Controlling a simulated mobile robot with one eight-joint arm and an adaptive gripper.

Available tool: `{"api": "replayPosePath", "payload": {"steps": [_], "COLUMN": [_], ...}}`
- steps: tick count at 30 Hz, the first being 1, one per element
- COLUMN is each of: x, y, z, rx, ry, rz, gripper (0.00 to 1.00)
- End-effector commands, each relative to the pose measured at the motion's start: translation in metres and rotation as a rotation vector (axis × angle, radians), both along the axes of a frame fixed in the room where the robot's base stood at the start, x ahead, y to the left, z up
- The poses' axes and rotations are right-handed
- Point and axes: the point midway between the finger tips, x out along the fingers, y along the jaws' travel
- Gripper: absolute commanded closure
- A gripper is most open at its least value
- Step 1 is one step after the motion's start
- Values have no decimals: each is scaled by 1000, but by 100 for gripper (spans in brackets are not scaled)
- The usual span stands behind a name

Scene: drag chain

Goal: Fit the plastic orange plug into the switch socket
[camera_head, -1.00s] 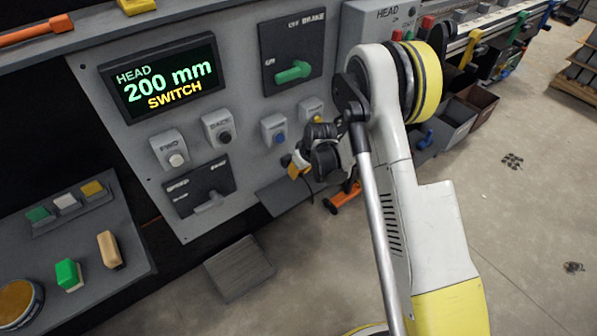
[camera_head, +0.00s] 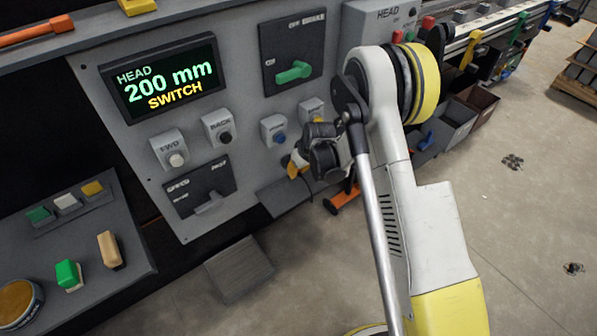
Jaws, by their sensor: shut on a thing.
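My gripper (camera_head: 296,164) is at the end of my arm, in front of the lower right part of the grey control panel. It is small and partly hidden by my dark wrist. A small orange piece (camera_head: 292,171) shows at its tip and looks like the plug, held in the jaws. Its exact shape and tilt cannot be made out. I cannot pick out the switch socket for sure; my wrist and arm cover part of the panel. The gap between the gripper and the panel cannot be judged.
The panel carries a lit display (camera_head: 163,82), a green rotary handle (camera_head: 294,72), and small button boxes, one with a blue button (camera_head: 278,137). A grey shelf (camera_head: 283,196) sits below the gripper. A side desk (camera_head: 90,240) holds green, white and yellow pieces.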

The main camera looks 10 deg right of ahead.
Motion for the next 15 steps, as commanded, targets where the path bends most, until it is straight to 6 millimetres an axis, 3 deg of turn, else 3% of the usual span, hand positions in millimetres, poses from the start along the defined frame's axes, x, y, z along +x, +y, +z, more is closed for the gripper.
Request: {"api": "replayPosePath", "payload": {"steps": [15], "x": [12], "y": [6], "z": [0], "rx": [0], "ry": [0], "rz": [1], "gripper": [100]}}
